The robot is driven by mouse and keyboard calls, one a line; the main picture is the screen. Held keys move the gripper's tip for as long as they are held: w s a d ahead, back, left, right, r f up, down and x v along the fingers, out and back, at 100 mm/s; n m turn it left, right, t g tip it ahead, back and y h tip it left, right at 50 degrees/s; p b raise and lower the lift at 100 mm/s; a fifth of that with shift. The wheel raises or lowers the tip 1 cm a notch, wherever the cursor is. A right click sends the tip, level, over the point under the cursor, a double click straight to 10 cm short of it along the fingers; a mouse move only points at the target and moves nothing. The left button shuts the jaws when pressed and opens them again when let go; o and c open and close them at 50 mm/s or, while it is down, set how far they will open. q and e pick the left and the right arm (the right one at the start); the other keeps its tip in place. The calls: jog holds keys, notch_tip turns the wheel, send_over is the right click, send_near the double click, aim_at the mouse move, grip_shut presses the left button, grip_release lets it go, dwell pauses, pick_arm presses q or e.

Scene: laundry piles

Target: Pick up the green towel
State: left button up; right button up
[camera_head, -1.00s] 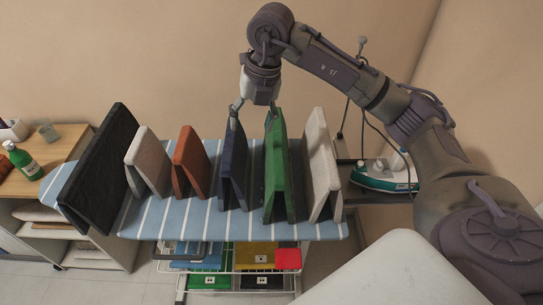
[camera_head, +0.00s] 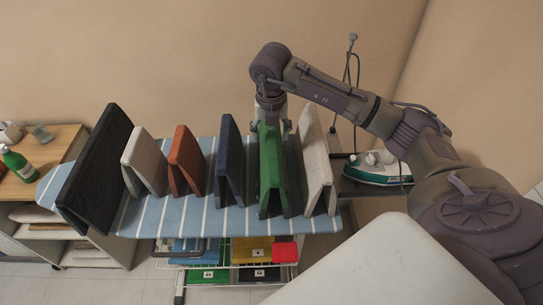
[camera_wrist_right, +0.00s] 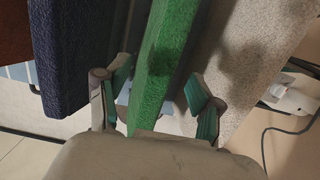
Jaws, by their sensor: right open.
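The green towel (camera_head: 270,175) stands folded like a tent on the ironing board (camera_head: 170,215), between a dark blue towel (camera_head: 229,160) and a light grey one (camera_head: 317,160). My right gripper (camera_head: 271,126) is at the towel's far top end. In the right wrist view, the green towel (camera_wrist_right: 163,60) runs between the two spread fingers of my right gripper (camera_wrist_right: 160,98). One finger is on each side, with visible gaps, so the gripper is open and not closed on it. My left gripper is not in view.
A rust towel (camera_head: 187,162), a pale towel (camera_head: 143,162) and a large black one (camera_head: 95,165) stand further left. An iron (camera_head: 378,168) with a cord sits at the right. A rack (camera_head: 228,262) with folded cloths is below the board.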

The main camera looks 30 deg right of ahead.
jog(key=shift+w+d+f, duration=0.1)
jog(key=shift+d+f, duration=0.05)
jog(key=shift+f, duration=0.6)
jog(key=shift+d+f, duration=0.1)
jog(key=shift+f, duration=0.6)
grip_shut()
jog(key=shift+r, duration=0.1)
